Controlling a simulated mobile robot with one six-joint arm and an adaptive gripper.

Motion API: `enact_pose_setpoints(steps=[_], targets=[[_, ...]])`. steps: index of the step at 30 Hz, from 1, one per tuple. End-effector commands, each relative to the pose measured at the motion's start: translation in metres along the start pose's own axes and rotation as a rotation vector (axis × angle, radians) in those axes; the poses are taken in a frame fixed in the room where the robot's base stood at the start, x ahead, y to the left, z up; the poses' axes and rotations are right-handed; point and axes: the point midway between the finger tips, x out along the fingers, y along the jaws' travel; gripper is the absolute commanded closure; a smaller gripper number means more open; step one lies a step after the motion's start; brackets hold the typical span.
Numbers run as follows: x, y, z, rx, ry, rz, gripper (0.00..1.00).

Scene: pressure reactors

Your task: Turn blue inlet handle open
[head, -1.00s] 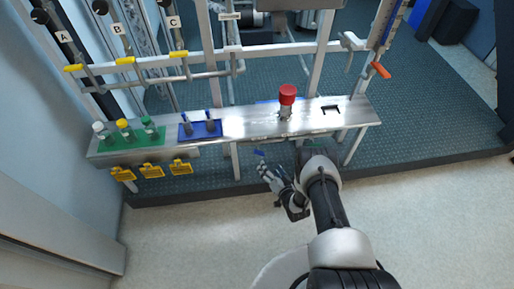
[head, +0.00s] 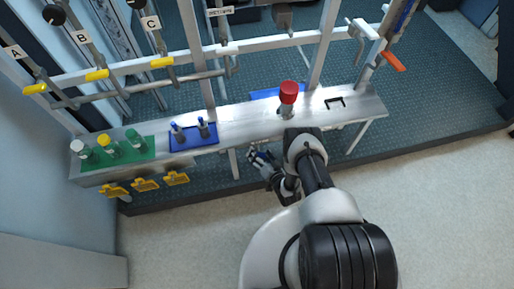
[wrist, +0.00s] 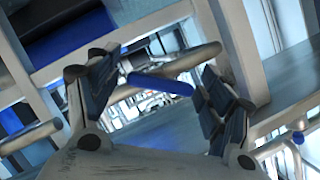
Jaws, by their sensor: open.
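The blue inlet handle (wrist: 160,84) is a slim blue bar on a grey pipe in the wrist view. It lies slantwise in the gap between the two fingers of my gripper (wrist: 163,88). The fingers are apart, one on each side of it, and do not appear closed on it. How deep it sits between them I cannot tell. In the head view my gripper (head: 262,160) is below the front edge of the steel shelf, and the handle there is mostly hidden by the fingers.
The steel shelf (head: 240,122) carries a red-capped vessel (head: 288,95), a blue rack (head: 194,134) and a green rack (head: 130,150). Yellow valve handles (head: 97,75) sit on the pipes behind. An orange handle (head: 393,61) is at right. The floor (head: 430,190) in front is clear.

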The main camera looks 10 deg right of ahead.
Motion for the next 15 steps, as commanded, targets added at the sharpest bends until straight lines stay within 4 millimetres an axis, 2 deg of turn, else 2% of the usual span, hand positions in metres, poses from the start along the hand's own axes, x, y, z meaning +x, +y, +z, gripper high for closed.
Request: enact_pose_setpoints(steps=[9, 15], targets=[[-0.0008, 0.0003, 0.001, 0.0, 0.0, 0.0, 0.27], [-0.0007, 0.0002, 0.0009, 0.0, 0.0, 0.0, 0.39]])
